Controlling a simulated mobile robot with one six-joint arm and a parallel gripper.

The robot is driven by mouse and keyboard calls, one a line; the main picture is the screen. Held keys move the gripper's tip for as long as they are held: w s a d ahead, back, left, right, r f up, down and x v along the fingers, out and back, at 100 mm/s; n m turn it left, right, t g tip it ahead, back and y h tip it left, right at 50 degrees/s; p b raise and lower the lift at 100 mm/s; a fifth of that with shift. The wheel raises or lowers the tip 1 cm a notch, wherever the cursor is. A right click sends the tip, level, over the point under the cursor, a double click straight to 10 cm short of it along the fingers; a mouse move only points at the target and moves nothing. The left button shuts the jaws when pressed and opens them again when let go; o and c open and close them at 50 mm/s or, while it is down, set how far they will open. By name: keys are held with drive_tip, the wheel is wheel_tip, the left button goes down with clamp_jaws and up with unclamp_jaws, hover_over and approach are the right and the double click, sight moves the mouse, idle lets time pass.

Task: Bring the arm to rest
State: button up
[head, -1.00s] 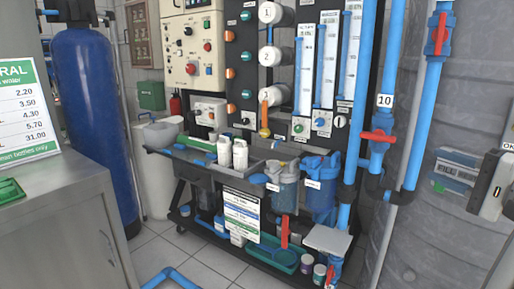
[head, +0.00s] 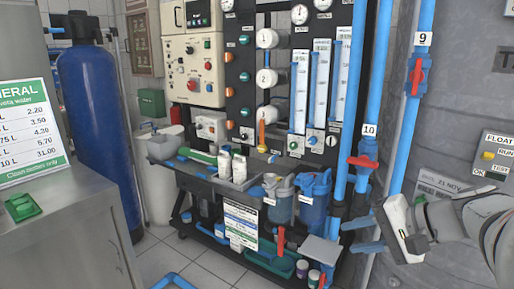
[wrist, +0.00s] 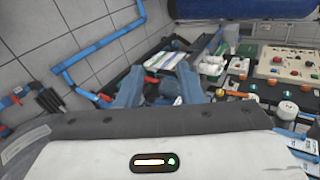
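My gripper (head: 356,236) is at the right of the head view, in front of the large grey tank and beside the rack's lower right corner. Its two blue-grey fingers point left and stand apart, with nothing seen between them. My arm reaches in from the right edge. In the wrist view the fingers (wrist: 158,88) show spread apart beyond the white gripper body, with a green light on it. The rack (head: 262,100) lies beyond them, with gauges, flow tubes and filter housings.
A blue pipe with a red valve (head: 363,162) stands close to my gripper. A small shelf (head: 320,250) juts out below left of it. The grey tank (head: 455,90) fills the right side. A steel cabinet (head: 60,235) stands at left.

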drive_tip(key=s+a+r+n+g+h+p, duration=0.3)
drive_tip(key=s+n+h+p, duration=0.5)
drive_tip(key=p, duration=0.6)
drive_tip(key=shift+s+a+r+n+g+h, duration=0.25)
drive_tip(key=shift+s+a+g+h, duration=0.2)
drive_tip(key=shift+s+a, duration=0.5)
